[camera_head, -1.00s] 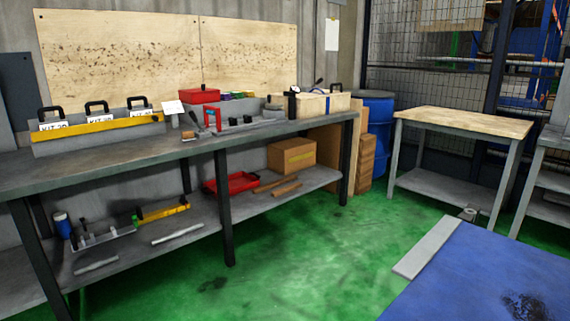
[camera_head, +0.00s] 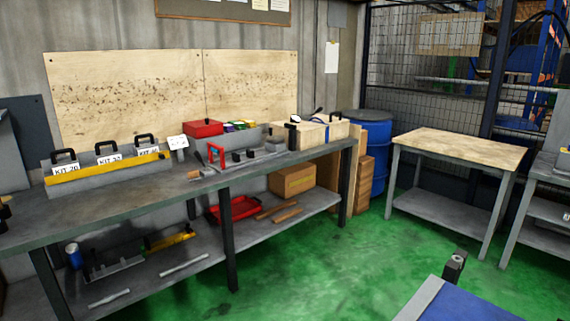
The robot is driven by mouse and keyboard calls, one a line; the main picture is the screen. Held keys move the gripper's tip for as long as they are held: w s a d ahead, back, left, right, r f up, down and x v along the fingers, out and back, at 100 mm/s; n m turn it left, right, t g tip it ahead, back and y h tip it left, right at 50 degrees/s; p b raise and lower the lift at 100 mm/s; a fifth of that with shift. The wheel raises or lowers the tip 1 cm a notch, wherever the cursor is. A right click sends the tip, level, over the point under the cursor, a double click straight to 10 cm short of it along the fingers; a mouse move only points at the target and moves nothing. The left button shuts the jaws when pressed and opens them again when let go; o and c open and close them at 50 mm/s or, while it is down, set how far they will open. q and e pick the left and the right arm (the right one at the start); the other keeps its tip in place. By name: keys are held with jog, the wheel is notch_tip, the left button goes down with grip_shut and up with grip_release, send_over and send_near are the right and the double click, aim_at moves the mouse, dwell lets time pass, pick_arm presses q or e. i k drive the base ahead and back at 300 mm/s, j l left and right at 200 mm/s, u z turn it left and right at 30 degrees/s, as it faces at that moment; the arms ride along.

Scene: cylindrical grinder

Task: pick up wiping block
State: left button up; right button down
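A small brownish block (camera_head: 194,175) lies on the workbench top (camera_head: 105,212), left of a red upright frame (camera_head: 217,157). It may be the wiping block, but it is too small to tell for sure. No other thing in view can be clearly made out as a wiping block. I can make out neither of my grippers. A small dark piece is cut off at the left picture edge, and I cannot tell what it is.
The bench carries a kit rack (camera_head: 105,173), a red bin (camera_head: 203,128) and a wooden box (camera_head: 312,133). A red tray (camera_head: 236,208) and a cardboard box (camera_head: 293,180) are on its lower shelf. A wood-topped table (camera_head: 455,148) stands right. Green floor (camera_head: 330,265) is clear between.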

aim_at(194, 176)
jog(key=z, duration=1)
jog(key=u, duration=1.6)
jog(key=i+j+u, duration=0.25)
jog(key=i+j, duration=0.5)
jog(key=i+l+u, duration=0.45)
jog(key=i, duration=0.25)
jog(key=i+l+u, duration=0.45)
jog(key=i+l, duration=0.15)
